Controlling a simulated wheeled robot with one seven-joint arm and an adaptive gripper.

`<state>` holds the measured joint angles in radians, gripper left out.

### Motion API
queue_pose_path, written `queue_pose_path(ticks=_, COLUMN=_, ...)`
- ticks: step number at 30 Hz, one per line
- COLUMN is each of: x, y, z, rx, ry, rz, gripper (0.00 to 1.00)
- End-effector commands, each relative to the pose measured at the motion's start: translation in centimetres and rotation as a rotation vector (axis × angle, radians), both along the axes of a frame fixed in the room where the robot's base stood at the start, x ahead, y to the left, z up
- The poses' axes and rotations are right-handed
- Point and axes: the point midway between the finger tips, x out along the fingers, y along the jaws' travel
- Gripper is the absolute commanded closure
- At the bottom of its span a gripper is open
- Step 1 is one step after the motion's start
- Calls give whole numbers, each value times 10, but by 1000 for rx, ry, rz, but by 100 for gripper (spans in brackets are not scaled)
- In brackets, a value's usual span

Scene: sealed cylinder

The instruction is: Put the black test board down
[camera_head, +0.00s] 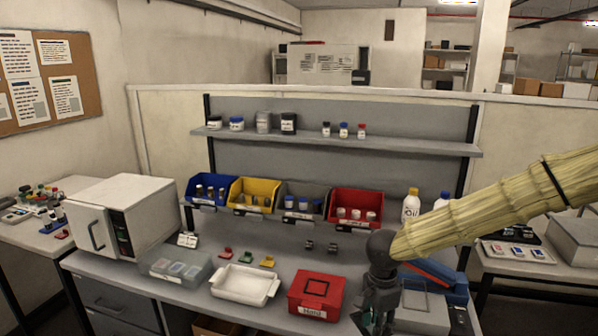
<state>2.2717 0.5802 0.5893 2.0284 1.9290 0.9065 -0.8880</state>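My gripper (380,318) is a dark grey shape at the lower right of the head view, pointing down over the front of the workbench, to the right of a red box. Its fingers are at the bottom edge of the picture and partly cut off, so I cannot tell whether they are open or shut. A small dark green piece (365,321) shows beside the fingers; I cannot tell what it is or whether the gripper touches it. I cannot clearly make out the black test board.
The workbench (206,276) holds a white cabinet (149,215), a clear case (178,262), a white tray (240,297) and a red box (318,290). A grey-and-blue device (428,305) stands close right of my gripper. Coloured bins (256,194) line the back. Bare bench shows mid-left.

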Motion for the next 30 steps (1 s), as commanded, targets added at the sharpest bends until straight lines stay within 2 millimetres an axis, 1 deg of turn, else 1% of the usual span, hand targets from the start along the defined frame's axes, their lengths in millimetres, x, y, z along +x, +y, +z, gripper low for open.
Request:
queue_pose_path(ticks=1, x=-4, y=0, z=-12, rx=-2, ry=6, rz=77, gripper=100)
queue_pose_path(ticks=9, x=-22, y=3, z=-65, rx=-4, ry=16, rz=516, gripper=100)
queue_pose_path(ticks=15, x=-37, y=6, z=-101, rx=4, ry=23, rz=828, gripper=100)
queue_pose_path(ticks=18, x=-45, y=8, z=-115, rx=8, ry=25, rz=958, gripper=100)
queue_pose_path(ticks=26, x=-61, y=13, z=-143, rx=22, ry=24, rz=1230, gripper=100)
queue_pose_path(ticks=27, x=-60, y=12, z=-152, rx=21, ry=23, rz=1228, gripper=100)
queue_pose_path(ticks=30, x=-60, y=12, z=-162, rx=20, ry=22, rz=1225, gripper=100)
